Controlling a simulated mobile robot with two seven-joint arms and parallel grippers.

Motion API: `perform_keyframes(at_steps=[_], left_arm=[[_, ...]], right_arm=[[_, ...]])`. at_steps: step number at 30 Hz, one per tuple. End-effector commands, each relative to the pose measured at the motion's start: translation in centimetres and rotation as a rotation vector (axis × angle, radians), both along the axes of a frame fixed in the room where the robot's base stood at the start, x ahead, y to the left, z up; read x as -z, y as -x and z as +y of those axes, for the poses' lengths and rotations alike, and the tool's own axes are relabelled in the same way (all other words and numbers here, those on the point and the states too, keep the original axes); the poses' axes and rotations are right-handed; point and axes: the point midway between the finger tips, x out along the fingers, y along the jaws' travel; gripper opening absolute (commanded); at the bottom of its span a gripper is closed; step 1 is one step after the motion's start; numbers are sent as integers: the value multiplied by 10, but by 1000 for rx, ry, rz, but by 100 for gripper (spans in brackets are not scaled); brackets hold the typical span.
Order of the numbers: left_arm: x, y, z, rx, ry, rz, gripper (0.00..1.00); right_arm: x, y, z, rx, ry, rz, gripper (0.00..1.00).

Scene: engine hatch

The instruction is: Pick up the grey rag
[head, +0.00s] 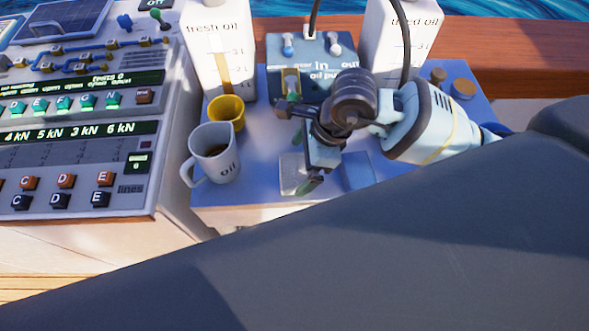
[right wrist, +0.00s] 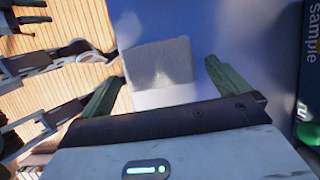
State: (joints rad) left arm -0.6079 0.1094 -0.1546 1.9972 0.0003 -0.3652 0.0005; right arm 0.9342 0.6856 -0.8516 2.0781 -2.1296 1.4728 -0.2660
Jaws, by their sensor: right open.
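The grey rag (head: 292,173) lies flat near the front edge of the blue mat in the head view, partly hidden by my right gripper. In the right wrist view the rag (right wrist: 158,64) shows as a grey square with a paler band nearest the gripper. My right gripper (head: 298,145) is over the mat beside the rag. In the right wrist view the gripper (right wrist: 164,72) has its two green fingers wide apart, one to each side of the rag, with nothing held. The height above the rag is hard to judge.
A white oil mug (head: 214,155) and a yellow cup (head: 226,112) stand left of the gripper. Behind are the oil pump box (head: 318,62) and two white oil containers (head: 218,50). A control panel (head: 80,140) fills the left. A blue square (head: 359,172) lies right of the rag.

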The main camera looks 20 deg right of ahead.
Motion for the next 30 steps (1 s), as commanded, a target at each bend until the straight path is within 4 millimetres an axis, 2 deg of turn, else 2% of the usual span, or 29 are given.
perform_keyframes(at_steps=[6, 14, 24, 30], left_arm=[[-1, -1, 0, -1, 0, -4, 34], [-2, -5, 0, -1, 1, -11, 34], [-2, -7, 0, -1, 0, -15, 34], [-2, -7, 0, -1, 0, -15, 34]], right_arm=[[23, -2, 9, 0, -1, 1, 100], [25, -2, 10, 0, 0, -1, 100], [25, -3, 10, 0, -1, -1, 59], [24, -3, 10, 1, 0, -2, 59]])
